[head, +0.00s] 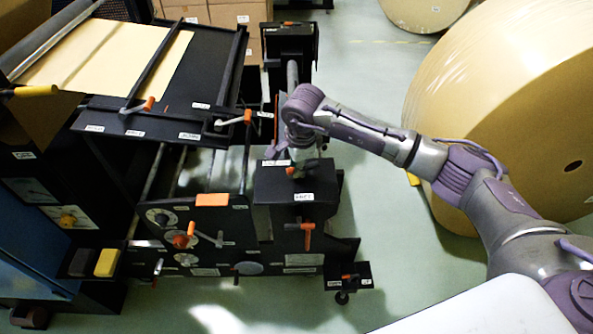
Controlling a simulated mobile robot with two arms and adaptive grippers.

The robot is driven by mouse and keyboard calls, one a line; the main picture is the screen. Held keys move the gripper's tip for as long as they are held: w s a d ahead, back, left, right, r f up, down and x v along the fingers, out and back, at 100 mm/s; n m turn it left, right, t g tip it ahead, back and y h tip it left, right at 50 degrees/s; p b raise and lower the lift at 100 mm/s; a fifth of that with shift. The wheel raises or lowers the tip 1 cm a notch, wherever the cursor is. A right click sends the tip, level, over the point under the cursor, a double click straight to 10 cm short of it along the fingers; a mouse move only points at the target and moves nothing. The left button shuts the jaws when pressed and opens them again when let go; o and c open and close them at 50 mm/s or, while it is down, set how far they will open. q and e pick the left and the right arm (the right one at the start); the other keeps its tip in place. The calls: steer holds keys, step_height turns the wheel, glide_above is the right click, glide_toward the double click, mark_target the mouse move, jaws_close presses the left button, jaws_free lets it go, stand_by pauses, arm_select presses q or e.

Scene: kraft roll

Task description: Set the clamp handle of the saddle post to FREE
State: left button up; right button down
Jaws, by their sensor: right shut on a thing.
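The saddle post (278,190) is a black block near the middle of the head view, with a white label on its front edge that is too small to read. A small handle with an orange grip (292,171) lies on its top and looks like the clamp handle. My right gripper (303,162) reaches down over this handle from the upper right. It is shut on it, though the wrist and fingers partly hide the contact. I cannot tell whether the handle points to FREE. My left gripper is out of view.
An orange T-shaped handle (307,232) hangs on the front below the post. A large kraft roll (500,110) stands at right. Open floor (385,245) lies between roll and machine.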

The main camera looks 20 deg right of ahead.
steer(key=n+b, duration=0.2)
steer(key=b, duration=0.1)
steer(key=n+y+b, duration=0.1)
steer(key=n+b, duration=0.5)
steer(key=shift+s+d+f+g, duration=0.25)
steer(key=shift+s+d+g, duration=0.05)
steer(key=shift+s+d, duration=0.1)
steer(key=n+b, duration=0.3)
steer(key=shift+s+d+r+n+y, duration=0.1)
steer(key=shift+s+d+n+y, duration=0.1)
steer(key=shift+n+y, duration=0.15)
steer(key=shift+d+r+n+g+y+b, duration=0.15)
steer(key=shift+n+g+b, duration=0.1)
steer(key=shift+n+b, duration=0.35)
steer(key=shift+d+n+g+y+b, duration=0.1)
steer(key=shift+n+g+b, duration=0.2)
steer(key=shift+n, duration=0.45)
steer(key=c, duration=1.1)
jaws_free()
steer(key=r, duration=0.4)
steer(key=d+r, duration=0.1)
steer(key=r, duration=0.3)
steer(key=d+r, duration=0.1)
steer(key=r, duration=0.3)
steer(key=shift+s+d, duration=0.1)
steer(key=shift+s, duration=0.2)
